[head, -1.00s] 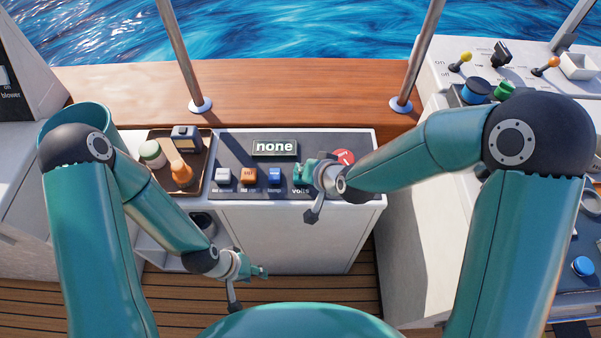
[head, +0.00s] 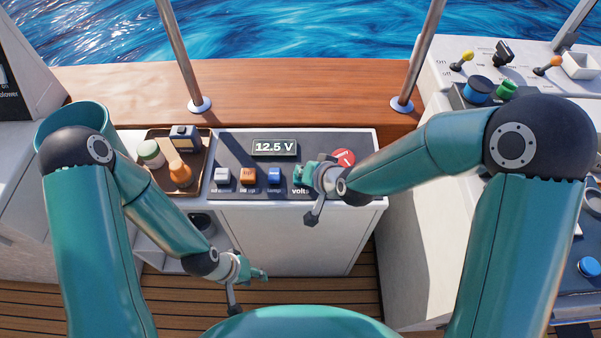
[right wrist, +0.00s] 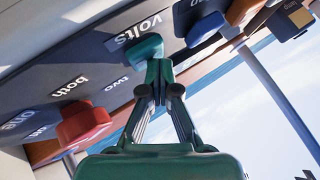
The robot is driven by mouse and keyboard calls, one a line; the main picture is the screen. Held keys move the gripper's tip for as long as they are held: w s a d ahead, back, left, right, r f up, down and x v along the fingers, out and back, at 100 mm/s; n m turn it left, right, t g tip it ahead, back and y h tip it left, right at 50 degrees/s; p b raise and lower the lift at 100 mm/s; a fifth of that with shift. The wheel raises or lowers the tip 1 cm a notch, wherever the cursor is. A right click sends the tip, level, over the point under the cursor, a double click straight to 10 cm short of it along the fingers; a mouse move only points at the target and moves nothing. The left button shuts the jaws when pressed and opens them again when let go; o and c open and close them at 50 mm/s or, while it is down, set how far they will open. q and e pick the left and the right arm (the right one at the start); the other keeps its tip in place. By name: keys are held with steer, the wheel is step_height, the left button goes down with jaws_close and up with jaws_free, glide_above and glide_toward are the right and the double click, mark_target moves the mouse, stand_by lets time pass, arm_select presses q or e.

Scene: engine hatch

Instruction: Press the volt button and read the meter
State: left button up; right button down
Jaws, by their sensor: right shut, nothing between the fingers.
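The meter (head: 275,148) at the top of the dark panel reads "12.5 V". The volt button is a green block (right wrist: 145,48) beside the word "volts" in the right wrist view. In the head view my right gripper (head: 301,174) covers it. My right gripper is shut and empty, its tips (right wrist: 158,66) at the volt button; whether they touch is hard to tell. My left gripper (head: 258,274) hangs low in front of the console over the deck; its fingers are too small to read.
White, orange and blue buttons (head: 274,175) sit left of the volt button. A round red knob (head: 344,158) is right of it. A brown tray (head: 160,133) with several items stands at the left. A second control console (head: 432,75) is at the right.

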steer(key=shift+r, duration=0.15)
steer(key=shift+r+p, duration=0.8)
steer(key=shift+r, duration=0.3)
steer(key=shift+r, duration=0.1)
step_height(320, 180, up, 5)
steer(key=p, duration=0.3)
stand_by(0.5)
